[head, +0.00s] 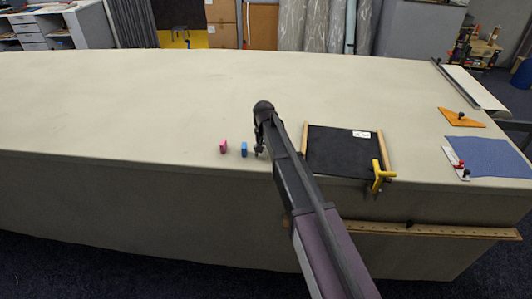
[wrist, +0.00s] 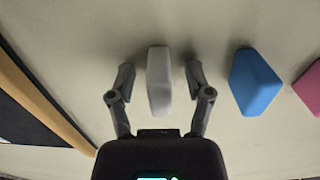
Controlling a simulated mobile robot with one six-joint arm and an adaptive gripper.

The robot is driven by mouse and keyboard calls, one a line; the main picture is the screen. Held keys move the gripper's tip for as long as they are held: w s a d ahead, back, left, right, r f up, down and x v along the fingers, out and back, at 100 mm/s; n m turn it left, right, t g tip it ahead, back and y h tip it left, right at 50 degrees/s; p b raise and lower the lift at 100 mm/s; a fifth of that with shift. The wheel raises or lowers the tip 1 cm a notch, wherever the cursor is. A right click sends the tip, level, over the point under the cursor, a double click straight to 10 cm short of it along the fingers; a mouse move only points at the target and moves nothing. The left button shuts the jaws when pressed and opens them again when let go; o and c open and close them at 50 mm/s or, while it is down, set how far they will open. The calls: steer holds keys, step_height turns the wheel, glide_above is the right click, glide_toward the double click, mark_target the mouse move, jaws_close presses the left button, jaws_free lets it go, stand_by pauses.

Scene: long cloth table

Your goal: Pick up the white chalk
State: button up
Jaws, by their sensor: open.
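The white chalk (wrist: 159,82) is a pale block standing on the cloth table in the wrist view. My gripper (wrist: 160,74) is open, with one finger on each side of the chalk. A narrow gap shows between the chalk and each finger. In the head view my gripper (head: 259,150) points down close to the table top near its front edge, and it hides the chalk there.
A blue chalk (wrist: 254,82) stands just right of my gripper, with a pink chalk (wrist: 310,88) beyond it. In the head view a dark wood-edged board (head: 340,150) with a yellow clamp (head: 380,176) lies to the right. The table left of the chalks is clear.

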jaws_close()
steer(key=shift+r, duration=0.15)
step_height(320, 180, up, 3)
steer(key=p, duration=0.3)
steer(key=shift+r+p, duration=0.2)
steer(key=shift+p, duration=0.15)
steer(key=s+d, duration=0.3)
steer(key=s, duration=0.4)
steer(key=s+d+r+p, duration=0.1)
steer(key=s+d, duration=0.2)
steer(key=s, duration=0.4)
steer(key=shift+s+d+r, duration=0.15)
steer(key=shift+s+d, duration=0.1)
steer(key=shift+s, duration=0.1)
steer(key=shift+a, duration=0.1)
